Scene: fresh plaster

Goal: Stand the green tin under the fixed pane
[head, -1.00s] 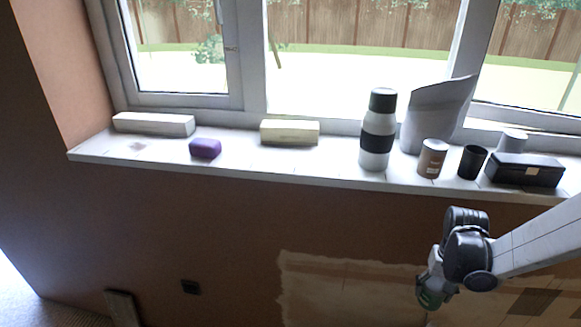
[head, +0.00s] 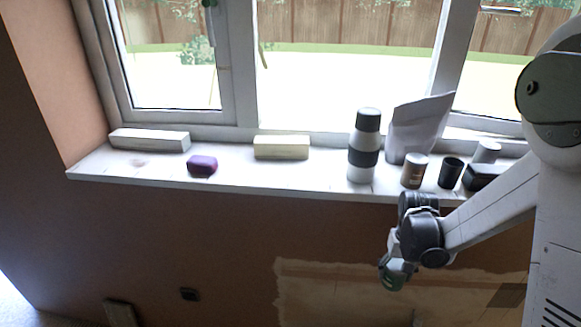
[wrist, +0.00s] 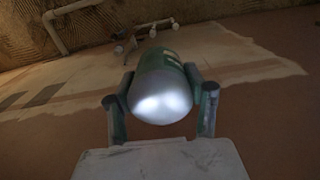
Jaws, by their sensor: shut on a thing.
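My gripper (head: 389,282) is in front of the wall, below the sill's front edge, in the head view. It is shut on the green tin (wrist: 165,80), whose pale rounded end faces the wrist camera between the two fingers (wrist: 162,100). In the head view only a small green part of the tin shows. The wide middle pane (head: 340,90) shows no handle and looks like the fixed pane. The left sash (head: 226,80) has a handle (head: 208,4). The white sill (head: 230,180) runs beneath both.
On the sill stand a long white block (head: 150,141), purple case (head: 202,166), cream block (head: 281,148), bottle (head: 364,160), grey bag (head: 418,125), brown-and-white can (head: 413,172), black cup (head: 450,174), pale cup (head: 487,151) and black box (head: 481,178). Bare sill lies between cream block and bottle.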

